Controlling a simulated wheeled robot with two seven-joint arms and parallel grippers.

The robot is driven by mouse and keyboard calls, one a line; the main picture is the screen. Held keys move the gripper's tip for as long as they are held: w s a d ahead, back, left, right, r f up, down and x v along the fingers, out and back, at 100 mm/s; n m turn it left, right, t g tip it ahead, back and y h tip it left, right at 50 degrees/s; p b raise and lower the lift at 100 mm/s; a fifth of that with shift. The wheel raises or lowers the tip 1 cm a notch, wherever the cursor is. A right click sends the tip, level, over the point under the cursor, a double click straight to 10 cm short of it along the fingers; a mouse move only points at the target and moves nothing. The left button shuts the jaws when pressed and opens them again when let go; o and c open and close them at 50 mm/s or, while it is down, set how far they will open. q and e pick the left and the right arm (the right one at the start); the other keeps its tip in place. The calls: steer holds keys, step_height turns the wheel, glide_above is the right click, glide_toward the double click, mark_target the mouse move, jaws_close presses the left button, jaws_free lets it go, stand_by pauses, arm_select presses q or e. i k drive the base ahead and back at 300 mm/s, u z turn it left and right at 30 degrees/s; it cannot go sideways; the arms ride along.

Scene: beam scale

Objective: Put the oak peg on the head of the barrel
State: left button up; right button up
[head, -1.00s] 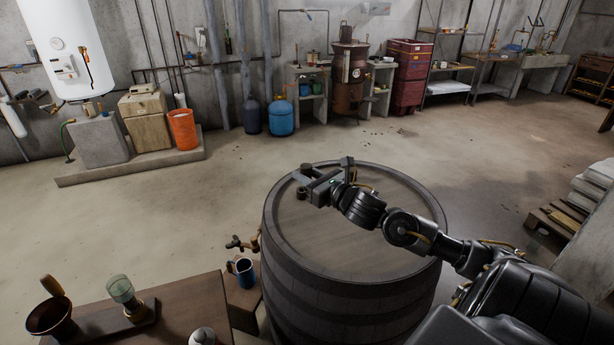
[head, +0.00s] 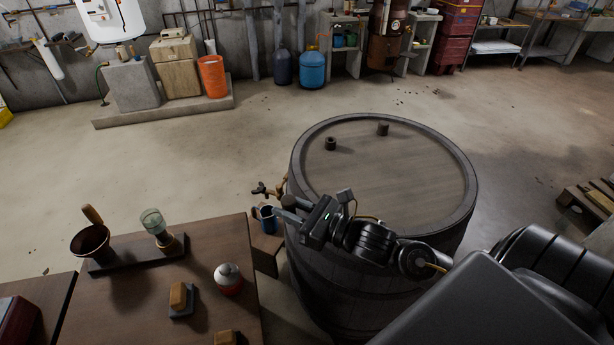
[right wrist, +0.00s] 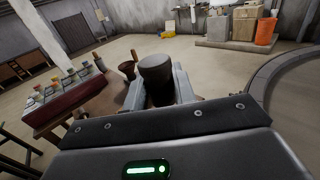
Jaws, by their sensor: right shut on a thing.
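The barrel (head: 400,190) stands upright at centre right in the head view, its flat wooden head facing up. Two short dark brown round pieces stand apart on that head, a nearer one (head: 330,143) and a farther one (head: 382,129). In the head view this piece is not clear. My left gripper is not in view.
A blue mug (head: 266,220) is close to my right gripper, beside the barrel's wooden tap (head: 262,190). The table (head: 130,300) at lower left bears a brown bowl (head: 90,245), a glass (head: 153,222) and a red-and-white jar (head: 229,278).

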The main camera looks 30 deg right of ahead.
mark_target(395, 182)
steer(key=u, duration=0.5)
steer(key=k, duration=1.5)
steer(key=z, duration=0.55)
steer(key=i, duration=1)
steer(key=u, duration=0.05)
